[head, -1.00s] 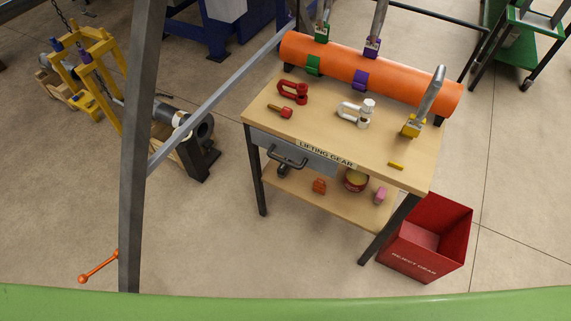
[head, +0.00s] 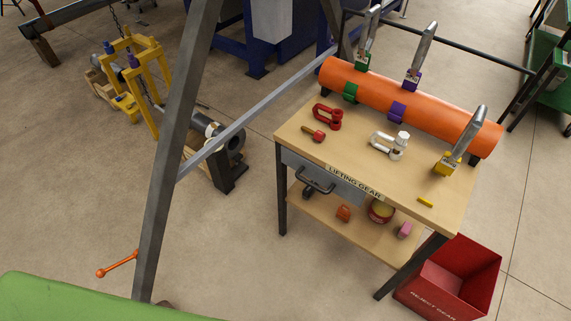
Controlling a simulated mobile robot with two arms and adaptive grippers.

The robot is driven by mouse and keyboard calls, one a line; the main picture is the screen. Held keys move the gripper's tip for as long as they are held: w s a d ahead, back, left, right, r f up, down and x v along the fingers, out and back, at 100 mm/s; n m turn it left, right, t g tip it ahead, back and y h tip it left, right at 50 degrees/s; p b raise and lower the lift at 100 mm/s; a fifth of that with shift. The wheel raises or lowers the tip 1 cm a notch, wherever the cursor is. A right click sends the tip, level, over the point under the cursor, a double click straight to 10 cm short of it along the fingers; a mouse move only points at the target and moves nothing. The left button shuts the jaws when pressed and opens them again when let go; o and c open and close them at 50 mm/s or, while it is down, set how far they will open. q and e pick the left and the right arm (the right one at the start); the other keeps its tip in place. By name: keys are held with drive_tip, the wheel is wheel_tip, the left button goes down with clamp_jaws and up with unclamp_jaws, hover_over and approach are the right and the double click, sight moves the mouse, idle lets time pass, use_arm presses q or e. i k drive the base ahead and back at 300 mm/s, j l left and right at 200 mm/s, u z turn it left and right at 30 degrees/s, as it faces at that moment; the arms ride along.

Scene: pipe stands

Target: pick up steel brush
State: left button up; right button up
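I cannot make out a steel brush in the head view. The wooden-topped lifting gear table (head: 300,135) stands right of centre. On it are a red shackle (head: 327,116), a small red and brass piece (head: 313,134), a silver shackle (head: 388,145) and a small yellow stick (head: 425,202). Its lower shelf (head: 315,208) holds an orange item (head: 343,213), a tin (head: 381,211) and a pink item (head: 404,230). Neither of my grippers is in view.
An orange pipe (head: 440,115) with strap fittings lies along the table's back. A red reject bin (head: 455,280) stands at its right. A grey slanted post (head: 176,160) rises left of the table. A green surface (head: 70,300) fills the lower left. Floor between is clear.

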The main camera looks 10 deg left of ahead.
sight(308, 192)
drive_tip(key=i+j+z, duration=0.2)
drive_tip(key=i+z, duration=0.25)
drive_tip(key=i+j+z, duration=0.3)
drive_tip(key=z, duration=0.15)
drive_tip(key=i+j+z, duration=0.3)
drive_tip(key=j+z, duration=0.15)
